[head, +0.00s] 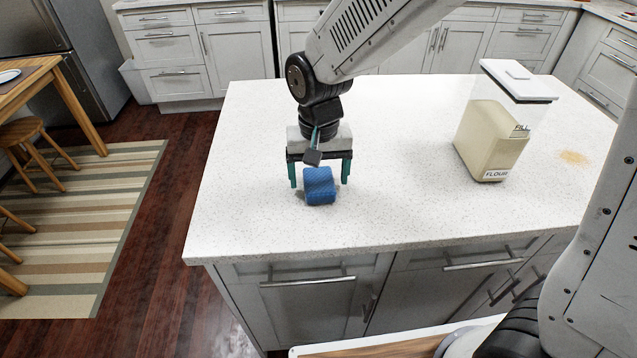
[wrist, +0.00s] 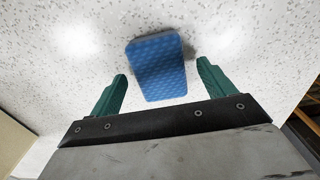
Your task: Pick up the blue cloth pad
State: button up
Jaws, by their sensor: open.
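The blue cloth pad (head: 320,187) rests on the white speckled counter (head: 400,210), near its front edge. It has a quilted texture and a rounded block shape. My gripper (head: 320,180) points down over the counter with its green fingers apart, one on each side of the pad in the head view. In the wrist view the pad (wrist: 158,68) lies beyond and between the open fingertips (wrist: 160,70), with a gap on both sides. The fingers do not appear to touch it. The exact height of the fingertips above the counter is hard to tell.
A flour container (head: 492,135) with a white lid stands on the counter to the right. A tan powder patch (head: 573,158) lies farther right. The counter around the pad is clear. Cabinets (head: 310,300) with handles are below the front edge.

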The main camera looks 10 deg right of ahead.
jog(key=shift+f, duration=0.55)
jog(key=c, duration=1.1)
jog(key=shift+o, duration=0.2)
jog(key=shift+r, duration=0.2)
jog(key=shift+r, duration=0.7)
jog(key=shift+s+d+r, duration=0.1)
jog(key=shift+s+r, duration=0.1)
jog(key=shift+r, duration=0.85)
jog(key=s+d, duration=0.2)
jog(key=s, duration=0.2)
jog(key=s+d, duration=0.3)
jog(key=s, duration=0.2)
jog(key=s+d+r, duration=0.1)
jog(key=s+d, duration=0.1)
jog(key=s, duration=0.2)
jog(key=shift+s+d+r, duration=0.1)
jog(key=shift+s+d, duration=0.05)
jog(key=shift+s, duration=0.25)
